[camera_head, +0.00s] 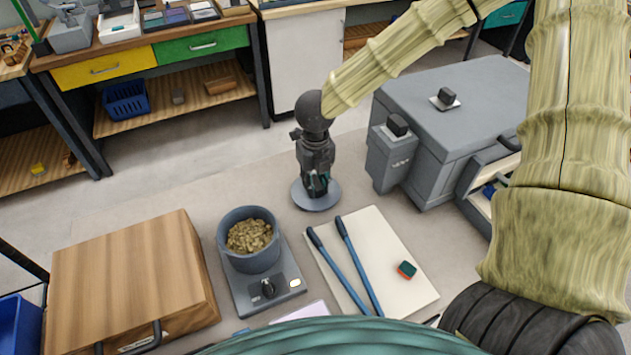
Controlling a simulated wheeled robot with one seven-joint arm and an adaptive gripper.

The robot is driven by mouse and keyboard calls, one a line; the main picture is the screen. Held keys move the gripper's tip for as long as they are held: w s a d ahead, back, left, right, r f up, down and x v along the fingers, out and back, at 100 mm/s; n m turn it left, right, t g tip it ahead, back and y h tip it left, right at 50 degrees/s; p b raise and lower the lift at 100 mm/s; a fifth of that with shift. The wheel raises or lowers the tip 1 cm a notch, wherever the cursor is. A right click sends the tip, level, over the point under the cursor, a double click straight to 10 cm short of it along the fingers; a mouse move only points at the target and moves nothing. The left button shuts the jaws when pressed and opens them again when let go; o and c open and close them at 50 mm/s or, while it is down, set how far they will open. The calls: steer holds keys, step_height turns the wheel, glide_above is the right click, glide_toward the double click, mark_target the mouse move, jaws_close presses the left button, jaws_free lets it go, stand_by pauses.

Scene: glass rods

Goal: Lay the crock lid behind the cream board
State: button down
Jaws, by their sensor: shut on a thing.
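The crock lid (303,198) is a round grey-blue disc just beyond the far left corner of the cream board. My gripper (316,190) points down over the middle of the lid and is shut on it, hiding its centre. I cannot tell whether the lid touches the tabletop or hangs just above it. The lid is apart from the board in the picture.
A wooden box (130,275) is at far left. A grey cabinet (455,130) with an open drawer stands right. The surface left of the lid is clear.

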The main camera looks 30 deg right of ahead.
mark_target(316, 182)
steer(key=shift+f, duration=0.1)
steer(key=c, duration=1.3)
jaws_free()
steer(key=shift+o, duration=0.2)
step_height(316, 182, up, 12)
steer(key=shift+b, duration=0.3)
